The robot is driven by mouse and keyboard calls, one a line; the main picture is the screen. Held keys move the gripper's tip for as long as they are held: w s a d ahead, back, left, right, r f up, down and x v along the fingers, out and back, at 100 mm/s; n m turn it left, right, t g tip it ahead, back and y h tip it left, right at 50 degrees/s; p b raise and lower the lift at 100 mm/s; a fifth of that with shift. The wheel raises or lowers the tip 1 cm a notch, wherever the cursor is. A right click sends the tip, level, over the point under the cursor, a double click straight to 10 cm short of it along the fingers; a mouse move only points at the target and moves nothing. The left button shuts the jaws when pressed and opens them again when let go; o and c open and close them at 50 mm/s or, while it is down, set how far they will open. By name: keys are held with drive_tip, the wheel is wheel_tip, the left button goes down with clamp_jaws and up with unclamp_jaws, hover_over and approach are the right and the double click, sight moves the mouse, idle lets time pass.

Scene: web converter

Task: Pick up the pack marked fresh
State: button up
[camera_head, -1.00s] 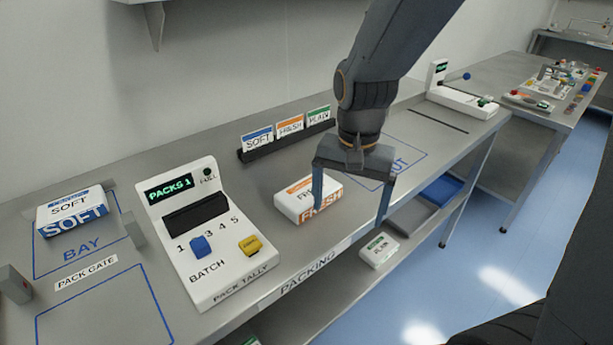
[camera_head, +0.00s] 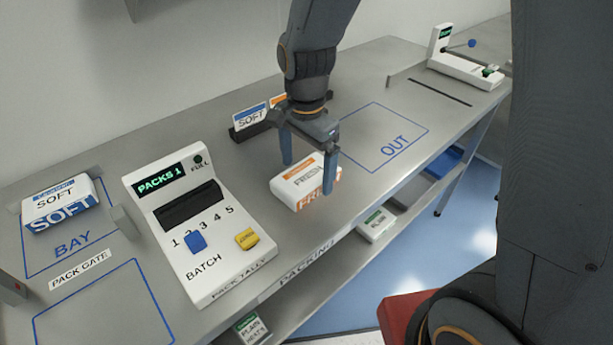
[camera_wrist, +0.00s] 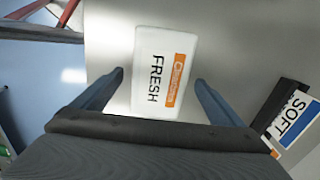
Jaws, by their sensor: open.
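The pack marked fresh (camera_head: 305,182) is white with an orange band and lies flat on the packing bench near its front edge. My gripper (camera_head: 308,178) is open and empty above the pack, one finger toward the far side and one toward the near side. In the wrist view, the fresh pack (camera_wrist: 162,72) lies between and ahead of the two spread fingertips (camera_wrist: 158,78), with the word FRESH readable. I cannot tell the exact height of the fingertips over the pack.
The pack tally box (camera_head: 212,250) stands left of the fresh pack. A rack of label cards (camera_head: 240,133) stands behind it, partly hidden by my arm. A soft pack (camera_head: 58,203) sits in the bay at far left. The OUT outline (camera_head: 380,135) is clear.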

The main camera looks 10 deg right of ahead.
drive_tip(key=shift+f, duration=1.1)
drive_tip(key=c, duration=1.4)
